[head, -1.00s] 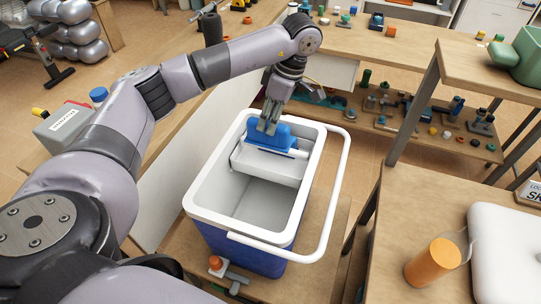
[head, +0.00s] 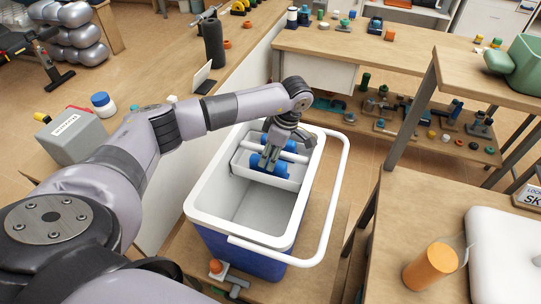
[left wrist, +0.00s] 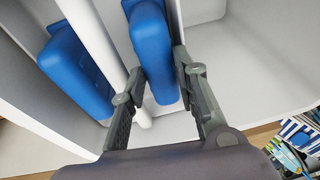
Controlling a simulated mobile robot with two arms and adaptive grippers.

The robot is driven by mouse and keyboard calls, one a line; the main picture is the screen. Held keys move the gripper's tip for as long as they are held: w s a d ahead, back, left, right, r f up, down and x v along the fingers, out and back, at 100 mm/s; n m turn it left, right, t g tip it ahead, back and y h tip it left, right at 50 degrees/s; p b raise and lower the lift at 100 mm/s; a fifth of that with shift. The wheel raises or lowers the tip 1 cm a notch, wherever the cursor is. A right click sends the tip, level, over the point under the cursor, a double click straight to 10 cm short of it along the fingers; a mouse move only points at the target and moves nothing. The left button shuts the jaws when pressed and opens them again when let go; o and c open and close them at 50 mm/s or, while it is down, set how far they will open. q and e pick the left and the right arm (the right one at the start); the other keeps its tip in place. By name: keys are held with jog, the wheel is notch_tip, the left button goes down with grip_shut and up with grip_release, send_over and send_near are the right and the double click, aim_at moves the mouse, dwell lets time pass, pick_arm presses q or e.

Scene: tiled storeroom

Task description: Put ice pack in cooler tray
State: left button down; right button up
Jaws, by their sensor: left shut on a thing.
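The cooler (head: 205,205) is a blue box with a white rim, open at the top, with its handle at the right. The white cooler tray (head: 262,183) sits high in its far end, split by a white bar. My left gripper (head: 268,163) reaches down into the tray and is shut on a blue ice pack (head: 256,162) on the near side of the bar. In the left wrist view this ice pack (left wrist: 151,45) stands between the fingers, beside the bar (left wrist: 98,45). A second blue pack (left wrist: 75,75) lies across the bar. My right gripper is out of view.
The near part of the cooler is empty. A bench at the right holds an orange cylinder (head: 432,264) and a white slab (head: 505,250). A bench at the left holds a grey box (head: 72,135) and a blue-lidded jar (head: 103,104). A red-topped clamp (head: 217,267) is in front.

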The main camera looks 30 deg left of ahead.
pick_arm(q)
jog(key=c, duration=1.7)
grip_release()
jog(key=shift+f, duration=0.15)
jog(key=shift+o, duration=0.9)
jog(key=shift+r, duration=0.2)
jog(key=shift+d+r, duration=0.1)
jog(key=shift+r, duration=0.1)
jog(key=b+v, duration=0.1)
jog(key=v, duration=1)
jog(key=shift+r, duration=0.25)
jog(key=shift+w+d, duration=0.1)
